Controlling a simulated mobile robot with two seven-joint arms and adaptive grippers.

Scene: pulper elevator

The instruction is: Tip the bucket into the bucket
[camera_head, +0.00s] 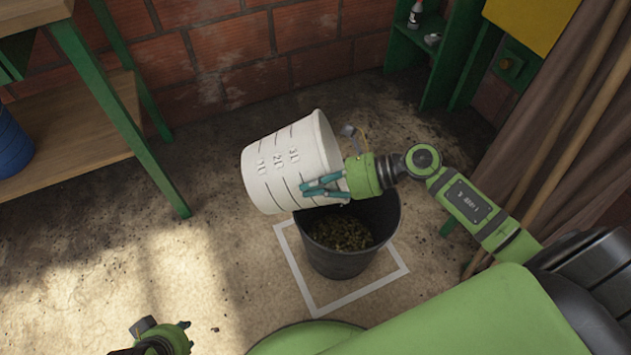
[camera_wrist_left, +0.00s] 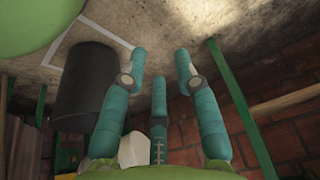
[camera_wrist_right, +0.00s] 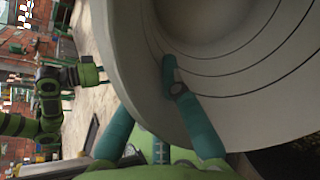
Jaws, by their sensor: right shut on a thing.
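The white bucket (camera_head: 290,160) with dark level marks is held tilted above the black bucket (camera_head: 340,262). My right gripper (camera_head: 325,188) is shut on the white bucket's rim, and its fingers also show in the right wrist view (camera_wrist_right: 150,95) with the white wall between them. The black bucket stands upright on the floor inside a white square outline and holds a dark greenish-brown mass (camera_head: 338,231). The white bucket's inside is mostly turned away in the head view. My left gripper (camera_wrist_left: 160,65) is open and empty, low at the left of the head view.
A white floor outline (camera_head: 290,262) surrounds the black bucket. A wooden workbench with green legs (camera_head: 120,110) stands at left, with a blue container (camera_head: 12,145) on its shelf. A green shelf unit (camera_head: 420,60) and brown cloth with poles (camera_head: 580,130) are at right. The floor at left is clear.

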